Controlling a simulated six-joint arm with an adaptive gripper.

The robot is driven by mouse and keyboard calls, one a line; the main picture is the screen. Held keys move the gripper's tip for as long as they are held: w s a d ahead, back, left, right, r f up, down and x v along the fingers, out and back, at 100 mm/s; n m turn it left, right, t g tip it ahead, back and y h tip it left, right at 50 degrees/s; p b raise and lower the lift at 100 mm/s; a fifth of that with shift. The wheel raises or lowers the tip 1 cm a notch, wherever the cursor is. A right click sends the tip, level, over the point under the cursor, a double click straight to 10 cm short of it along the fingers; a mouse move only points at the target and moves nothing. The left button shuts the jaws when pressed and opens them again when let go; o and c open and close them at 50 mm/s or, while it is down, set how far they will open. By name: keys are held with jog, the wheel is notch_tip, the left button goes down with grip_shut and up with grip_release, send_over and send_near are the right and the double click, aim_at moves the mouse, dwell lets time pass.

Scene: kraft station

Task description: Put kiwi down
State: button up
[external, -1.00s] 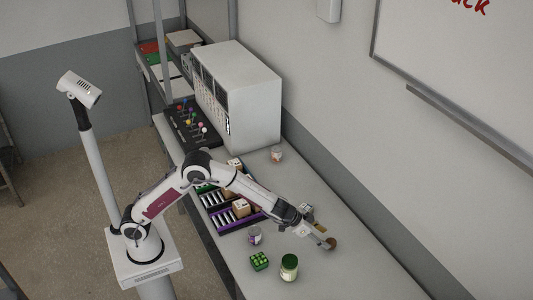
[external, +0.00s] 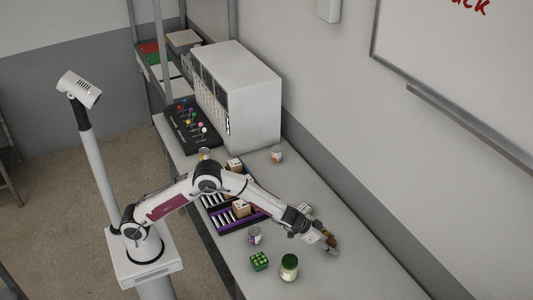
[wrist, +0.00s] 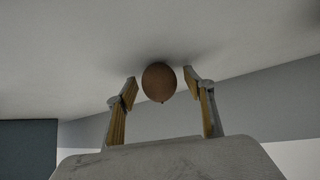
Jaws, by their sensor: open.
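The kiwi (wrist: 159,82) is a brown, roundish fruit in the wrist view. It sits between the tips of my gripper's two fingers, with a small gap visible on each side. It appears to rest against the pale tabletop, with a soft shadow around it. My gripper (external: 331,244) is open and low over the right part of the table in the external view. There the kiwi is largely hidden by the fingers and hard to make out.
A purple rack (external: 230,224) lies farther back. The table (external: 365,275) is clear at the front right.

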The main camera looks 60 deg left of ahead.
aim_at(331, 239)
dwell(0.3)
jog(key=c, duration=1.3)
jog(key=shift+r, duration=0.25)
jog(key=shift+r, duration=4.8)
